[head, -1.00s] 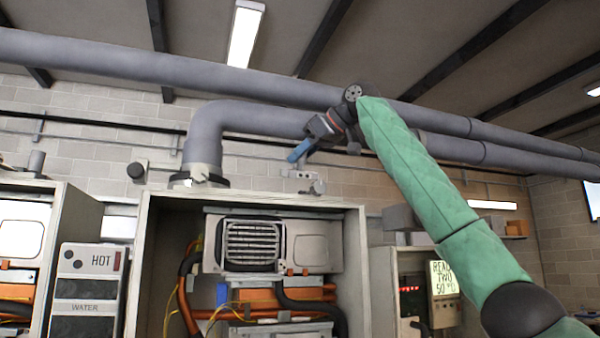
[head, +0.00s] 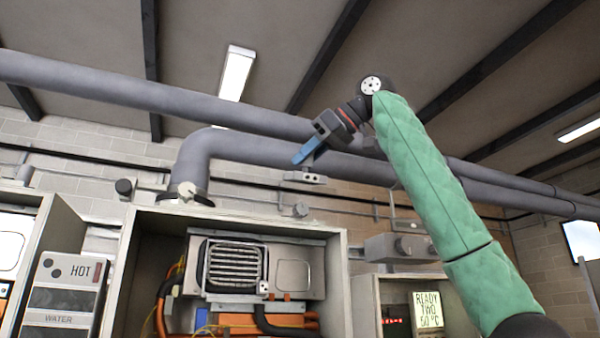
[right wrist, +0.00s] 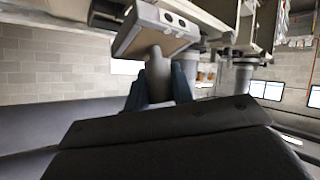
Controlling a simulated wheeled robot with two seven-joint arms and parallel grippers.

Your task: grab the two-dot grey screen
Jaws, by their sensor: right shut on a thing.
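The two-dot grey screen (head: 306,178) shows in the head view as a small grey panel just below the blue fingertips of my right gripper (head: 299,156), high in front of the wall and pipes. In the right wrist view the screen (right wrist: 160,32) is a pale, tilted panel with two dark dots on its edge. Its grey stem (right wrist: 158,78) sits between the blue fingers of my right gripper (right wrist: 159,88), which is shut on it. The lower part of the stem is hidden by the gripper body. My left gripper is not in view.
A thick grey pipe (head: 250,150) runs close behind my right gripper. Below stands an open heater cabinet (head: 340,270) with a vented unit (head: 235,264). A HOT/WATER panel (head: 65,290) is at left, and a READY sign (head: 427,310) at lower right.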

